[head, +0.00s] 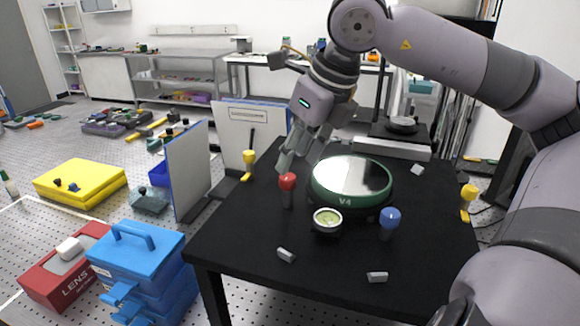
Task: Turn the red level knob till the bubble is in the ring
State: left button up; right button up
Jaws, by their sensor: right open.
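The red level knob (287,183) stands upright on a dark stem on the black table (235,235), left of the round green-rimmed V4 plate (351,180). The round bubble level (327,220) sits in front of the plate, with a yellow-green face; its bubble and ring are too small to tell apart. A blue knob (390,217) stands to the right of the level. My right gripper (286,163) is open, pointing down just above and behind the red knob, apart from it as far as I can tell. My left gripper is not in view.
Yellow clamps (249,160) stand at the table's left and right edges. Small grey blocks (286,255) lie on the table's front part. A white panel (188,168) stands left of the table. A blue toolbox (140,265) stands at the lower left.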

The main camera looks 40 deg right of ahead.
aim_at(288, 176)
jog(key=shift+p+x, duration=0.3)
jog(key=shift+x, duration=2.05)
grip_shut()
